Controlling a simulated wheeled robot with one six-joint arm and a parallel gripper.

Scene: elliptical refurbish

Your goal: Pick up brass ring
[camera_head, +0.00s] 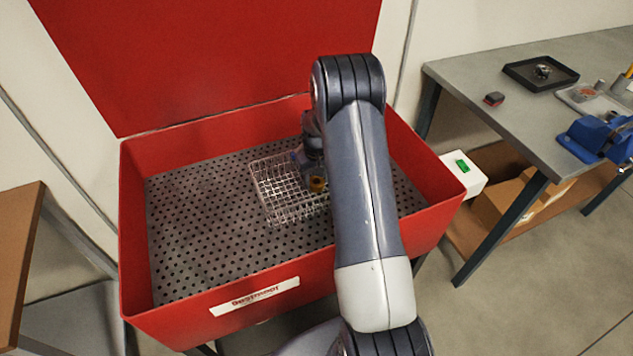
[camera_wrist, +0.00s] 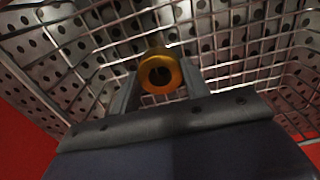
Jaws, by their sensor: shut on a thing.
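The brass ring (camera_wrist: 161,73) is a short golden cylinder with a dark round hole, seen in the wrist view between the two fingers. My gripper (camera_wrist: 158,80) is shut on it. In the head view the brass ring (camera_head: 317,184) is a small yellow spot below my gripper (camera_head: 314,178), inside the wire basket (camera_head: 272,207). The basket's wire mesh fills the background of the wrist view. I cannot tell whether the ring touches the basket floor. My arm hides the right part of the basket in the head view.
The basket stands on the perforated floor (camera_head: 203,235) of a red open-lidded tub (camera_head: 215,315), whose walls surround my gripper. A workbench (camera_head: 480,90) at the right holds a black tray (camera_head: 540,74) and a blue vise (camera_head: 597,138). A brown surface (camera_head: 18,250) is at the left.

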